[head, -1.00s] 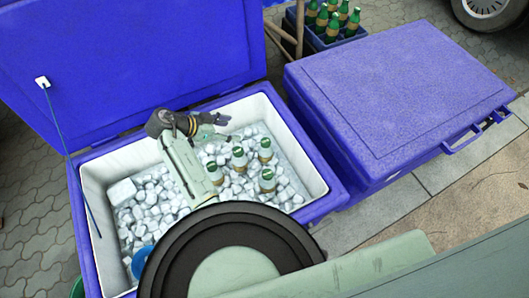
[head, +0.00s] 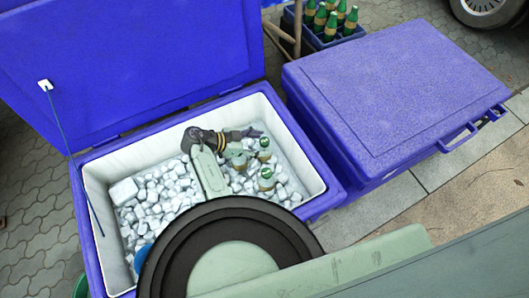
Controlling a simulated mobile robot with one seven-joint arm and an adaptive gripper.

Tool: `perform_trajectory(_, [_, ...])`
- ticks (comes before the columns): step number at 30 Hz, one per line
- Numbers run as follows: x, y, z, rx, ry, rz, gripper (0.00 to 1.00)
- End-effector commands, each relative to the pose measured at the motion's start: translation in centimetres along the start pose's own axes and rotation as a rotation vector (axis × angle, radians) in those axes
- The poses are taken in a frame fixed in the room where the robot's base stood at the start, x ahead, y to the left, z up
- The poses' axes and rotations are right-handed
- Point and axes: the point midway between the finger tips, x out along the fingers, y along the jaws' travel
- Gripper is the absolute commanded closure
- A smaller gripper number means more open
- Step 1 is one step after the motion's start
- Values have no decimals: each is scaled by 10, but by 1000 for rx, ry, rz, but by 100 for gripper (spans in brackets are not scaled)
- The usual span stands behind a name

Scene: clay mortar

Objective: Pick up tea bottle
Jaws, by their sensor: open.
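One bottle (head: 264,149) is at the back right, another (head: 266,179) is nearer the front, and a third (head: 239,161) is partly hidden behind my arm. A fourth is not visible, and I cannot tell which one is the tea bottle. My gripper (head: 256,131) is open above the ice, pointing right, near the back-right bottle. I see no bottle held in it. Its fingertips are small and dark here.
The blue cooler (head: 325,185) has a white inner wall and ice cubes (head: 150,203). Its raised lid (head: 130,60) stands behind it. A closed blue cooler (head: 395,95) is at the right. A crate (head: 335,40) of green bottles stands at the back. A blue round thing is at the front left.

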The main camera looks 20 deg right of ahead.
Motion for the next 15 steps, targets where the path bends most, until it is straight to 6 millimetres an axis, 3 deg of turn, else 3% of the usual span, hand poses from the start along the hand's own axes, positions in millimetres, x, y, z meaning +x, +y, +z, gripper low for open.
perform_trajectory(10, [10, 0, 1, 0, -1, -1, 39])
perform_trajectory(15, [10, 0, 1, 0, -1, -1, 51])
